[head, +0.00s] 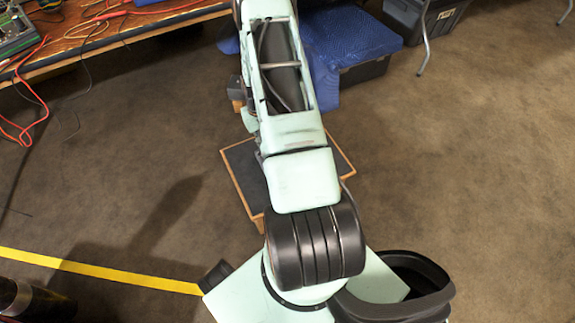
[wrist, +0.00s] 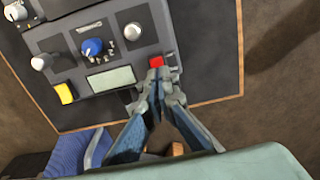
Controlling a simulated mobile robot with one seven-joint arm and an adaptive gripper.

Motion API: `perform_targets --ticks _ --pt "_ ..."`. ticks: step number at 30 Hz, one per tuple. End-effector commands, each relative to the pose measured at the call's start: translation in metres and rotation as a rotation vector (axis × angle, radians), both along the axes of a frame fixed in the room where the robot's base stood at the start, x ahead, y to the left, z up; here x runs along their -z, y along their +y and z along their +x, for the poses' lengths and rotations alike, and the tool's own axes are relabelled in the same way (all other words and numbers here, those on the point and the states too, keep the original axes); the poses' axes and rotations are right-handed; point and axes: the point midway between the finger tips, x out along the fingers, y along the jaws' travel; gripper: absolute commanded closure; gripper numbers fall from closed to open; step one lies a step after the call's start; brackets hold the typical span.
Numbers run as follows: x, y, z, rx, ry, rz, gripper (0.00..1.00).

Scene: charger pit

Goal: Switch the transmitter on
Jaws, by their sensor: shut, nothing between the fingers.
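The transmitter (wrist: 112,58) is a grey box with controls, seen at the upper left of the wrist view. It has a blue knob (wrist: 92,47), pale knobs or sticks (wrist: 132,31), a blank display (wrist: 111,79), a yellow button (wrist: 64,93) and a red switch (wrist: 156,61). My gripper (wrist: 158,77) is shut and empty, its tips at the red switch's lower edge in the picture and partly over it. I cannot tell whether they touch it. In the head view my arm hides the gripper and the transmitter.
The transmitter rests on a dark, wood-edged stand (head: 240,172). A workbench (head: 110,35) with wires is at the upper left. A blue-covered box (head: 350,45) and a dark bin (head: 425,15) stand behind. Yellow tape (head: 100,271) crosses the floor; the right-hand floor is clear.

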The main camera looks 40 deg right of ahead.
Motion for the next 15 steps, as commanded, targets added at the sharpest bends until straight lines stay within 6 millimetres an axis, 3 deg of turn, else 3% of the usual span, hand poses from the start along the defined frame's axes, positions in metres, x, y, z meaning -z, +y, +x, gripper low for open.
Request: perform_targets --ticks 8,15 --pt "0.001 0.0 -0.001 0.0 0.001 0.0 1.0" --pt "-0.015 0.0 0.0 0.0 0.001 0.0 1.0"
